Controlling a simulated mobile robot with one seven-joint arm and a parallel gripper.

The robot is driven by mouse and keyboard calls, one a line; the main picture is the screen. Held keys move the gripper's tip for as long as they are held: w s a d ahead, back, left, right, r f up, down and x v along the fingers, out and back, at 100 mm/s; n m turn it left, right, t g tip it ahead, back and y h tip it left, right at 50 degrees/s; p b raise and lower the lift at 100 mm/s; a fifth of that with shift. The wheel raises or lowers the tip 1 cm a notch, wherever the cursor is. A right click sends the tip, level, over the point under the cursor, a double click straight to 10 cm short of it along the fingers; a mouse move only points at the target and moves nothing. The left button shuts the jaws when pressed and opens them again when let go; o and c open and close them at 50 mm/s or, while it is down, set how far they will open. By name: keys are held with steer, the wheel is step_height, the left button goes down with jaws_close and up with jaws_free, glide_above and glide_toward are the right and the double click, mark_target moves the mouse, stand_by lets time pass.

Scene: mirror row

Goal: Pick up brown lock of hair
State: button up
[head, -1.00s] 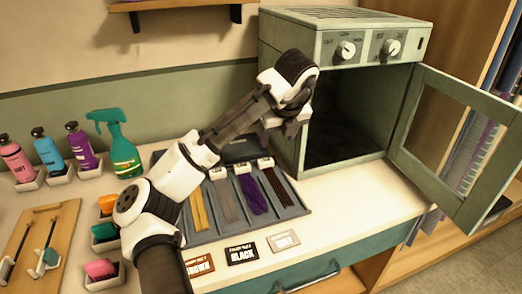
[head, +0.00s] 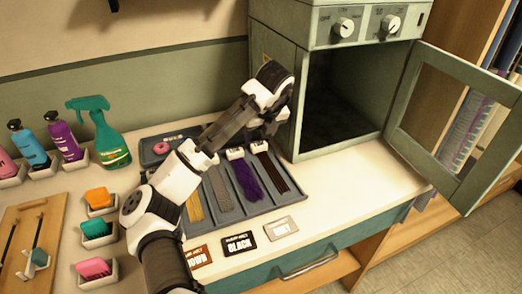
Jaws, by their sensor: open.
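The brown lock of hair (head: 272,172) lies in the rightmost compartment of the grey tray (head: 291,204), its white clip at the far end. To its left lie a purple lock (head: 247,181), a grey lock (head: 221,190) and a blonde lock (head: 194,207), partly behind my arm. My gripper (head: 261,134) is open, above the far end of the tray near the brown lock's clip. It looks apart from the lock, but its fingertips are small and partly dark.
A green cabinet (head: 275,72) with its door (head: 438,120) open stands right behind the tray. Brown, black (head: 240,244) and grey labels lie in front. Bottles (head: 62,137), a spray bottle (head: 108,140) and small sponge holders (head: 98,233) stand left. The counter right of the tray is clear.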

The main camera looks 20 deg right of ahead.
mark_target(258, 142)
steer(key=p+x, duration=0.1)
steer(key=x, duration=0.3)
steer(key=shift+w+d+f, duration=0.1)
steer(key=shift+d+f, duration=0.05)
steer(key=shift+f, duration=0.25)
steer(key=c, duration=0.8)
steer(key=shift+r+p, duration=0.35)
steer(key=shift+p, duration=0.2)
